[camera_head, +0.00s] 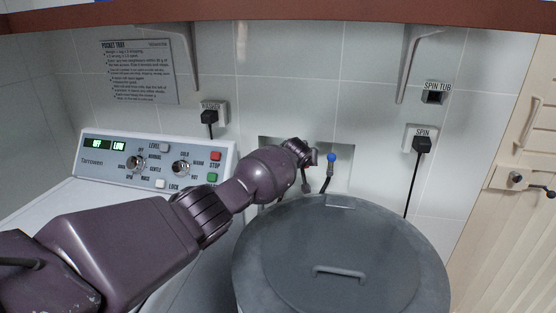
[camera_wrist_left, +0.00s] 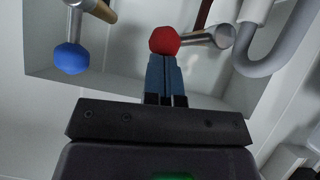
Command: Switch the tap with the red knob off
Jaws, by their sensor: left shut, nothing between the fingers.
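The red knob (camera_wrist_left: 165,41) sits at the end of a metal lever (camera_wrist_left: 207,37) that runs out to its right in the left wrist view. My left gripper (camera_wrist_left: 164,65) is shut and empty, its blue fingertips right at the lower edge of the red knob. I cannot tell whether they touch it. The blue knob (camera_wrist_left: 71,58) is to the left, on its own lever. In the head view the blue knob (camera_head: 331,157) shows just right of my left wrist, which mostly hides the red knob and my fingers. My right gripper is not in view.
The taps are in a wall recess (camera_head: 345,160) behind a round grey lid (camera_head: 330,250). A grey pipe (camera_wrist_left: 275,55) curves right of the red knob. A plugged socket (camera_head: 421,140) is at the right.

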